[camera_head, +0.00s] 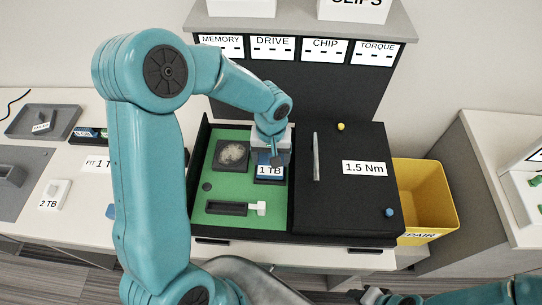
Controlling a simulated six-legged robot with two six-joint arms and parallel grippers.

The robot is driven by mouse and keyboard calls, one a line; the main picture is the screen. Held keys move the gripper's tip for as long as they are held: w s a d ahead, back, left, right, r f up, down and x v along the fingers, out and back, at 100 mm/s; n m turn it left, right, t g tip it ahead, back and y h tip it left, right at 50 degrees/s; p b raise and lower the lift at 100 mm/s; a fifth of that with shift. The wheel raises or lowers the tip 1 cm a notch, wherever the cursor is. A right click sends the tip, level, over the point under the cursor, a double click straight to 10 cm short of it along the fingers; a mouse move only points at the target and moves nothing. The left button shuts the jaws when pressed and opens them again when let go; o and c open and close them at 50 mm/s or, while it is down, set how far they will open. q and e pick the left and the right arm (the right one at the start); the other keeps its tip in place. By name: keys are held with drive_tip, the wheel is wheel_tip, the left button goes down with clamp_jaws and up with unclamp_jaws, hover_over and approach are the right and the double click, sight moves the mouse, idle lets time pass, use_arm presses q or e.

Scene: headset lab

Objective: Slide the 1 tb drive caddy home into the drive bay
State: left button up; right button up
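The blue 1 TB drive caddy (264,160) with a white "1 TB" label sits at the upper right of the green board (222,187). A dark frame (270,181), which looks like the drive bay, shows around its lower edge. I cannot tell how deep the caddy sits. My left gripper (271,157) is right over the caddy's far end, its dark fingers at or touching it. The grip is too small and hidden to read. My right gripper (378,297) is only partly in view at the bottom edge, away from the board.
A square chip module (232,155) and a dark slot with a white lever (258,208) share the board. A black "1.5 Nm" panel (350,205) with an upright grey bar (316,157) stands right. A yellow bin (428,195) is beyond. A 2 TB piece (56,192) lies left.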

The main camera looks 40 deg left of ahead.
use_arm(q)
drive_tip(key=shift+f+b, duration=0.5)
drive_tip(key=shift+b, duration=0.15)
idle(0.4)
idle(0.5)
